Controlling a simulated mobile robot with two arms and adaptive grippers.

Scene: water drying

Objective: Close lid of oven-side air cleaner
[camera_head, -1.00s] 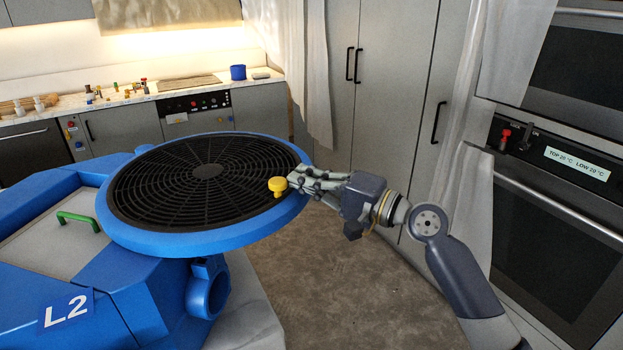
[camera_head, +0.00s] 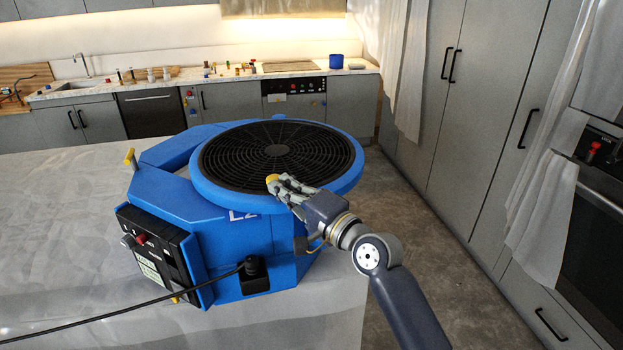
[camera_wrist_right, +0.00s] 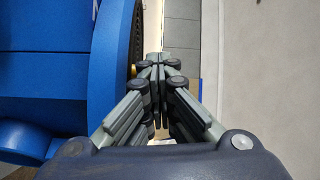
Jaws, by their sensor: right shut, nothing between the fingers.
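The blue air cleaner (camera_head: 160,205) stands on the cloth-covered table, with its label partly hidden behind my right gripper. Its round lid (camera_head: 350,183), a blue ring around a black grille (camera_head: 310,150), lies flat at the top and overhangs the body on the right. A strip of the body's top stays uncovered left of the lid. My right gripper (camera_head: 277,186) is shut and empty, its fingertips at the yellow knob (camera_head: 272,178) on the lid's near rim; contact is unclear. In the wrist view the shut fingertips (camera_wrist_right: 155,65) are beside the blue rim (camera_wrist_right: 110,75). My left gripper is not in view.
A black control box (camera_head: 150,255) and a cable (camera_head: 150,302) are on the cleaner's near side. The table (camera_head: 65,210) is bare at left. Grey cabinets (camera_head: 480,110) and an oven (camera_head: 600,220) stand at right, with open floor (camera_head: 385,220) between.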

